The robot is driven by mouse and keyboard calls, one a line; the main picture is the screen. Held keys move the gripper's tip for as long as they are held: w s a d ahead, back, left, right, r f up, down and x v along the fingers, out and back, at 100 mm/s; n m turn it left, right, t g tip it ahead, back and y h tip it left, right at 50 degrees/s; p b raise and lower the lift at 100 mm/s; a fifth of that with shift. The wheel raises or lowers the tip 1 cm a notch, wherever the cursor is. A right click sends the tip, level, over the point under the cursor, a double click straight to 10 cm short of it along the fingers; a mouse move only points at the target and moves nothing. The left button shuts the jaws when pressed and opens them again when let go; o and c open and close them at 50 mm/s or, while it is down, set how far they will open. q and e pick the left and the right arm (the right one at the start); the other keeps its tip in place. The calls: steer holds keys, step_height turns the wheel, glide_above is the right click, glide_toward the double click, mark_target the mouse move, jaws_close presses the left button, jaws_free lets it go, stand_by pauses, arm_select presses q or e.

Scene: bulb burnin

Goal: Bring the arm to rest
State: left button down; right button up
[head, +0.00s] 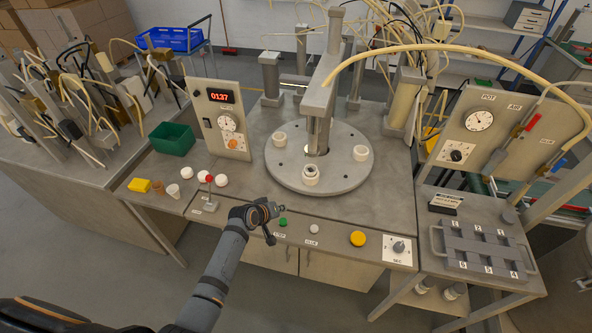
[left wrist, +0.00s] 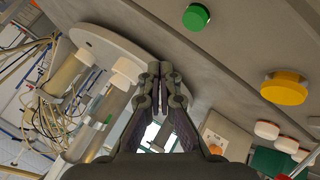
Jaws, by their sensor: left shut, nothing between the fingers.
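My left gripper (head: 274,210) is above the front edge of the grey bench, between the red-topped lever (head: 209,179) and the green button (head: 283,222). In the left wrist view its two dark fingers (left wrist: 160,75) are together and hold nothing. The arm reaches in from the bottom of the head view. The gripper appears apart from the round turntable (head: 318,183) behind it. My right gripper is in neither view.
A yellow button (head: 357,239) and a dial (head: 398,247) are to the right. A slotted tray (head: 437,240) sits on the right table.

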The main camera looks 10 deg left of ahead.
arm_select(q)
steer(key=s+a+r+m+g+y, duration=0.1)
steer(key=s+a+r+m+g, duration=0.15)
steer(key=s, duration=0.65)
steer(key=s+a+r+m+g+y, duration=0.15)
steer(key=s+r, duration=0.25)
steer(key=s, duration=0.4)
steer(key=s+a+r+m+g+y, duration=0.1)
steer(key=s+a+r+m+y, duration=0.2)
steer(key=s, duration=0.6)
step_height(320, 180, down, 33)
steer(key=s+a+n+g+h+b, duration=0.1)
steer(key=s+a+h+b, duration=0.15)
steer(key=b, duration=0.45)
steer(key=s+a+f+g+y+b, duration=0.1)
steer(key=s+f+b, duration=0.3)
steer(key=s+f, duration=1.4)
step_height(320, 180, down, 2)
steer(key=shift+s+f+n, duration=0.1)
steer(key=shift+s+n, duration=0.2)
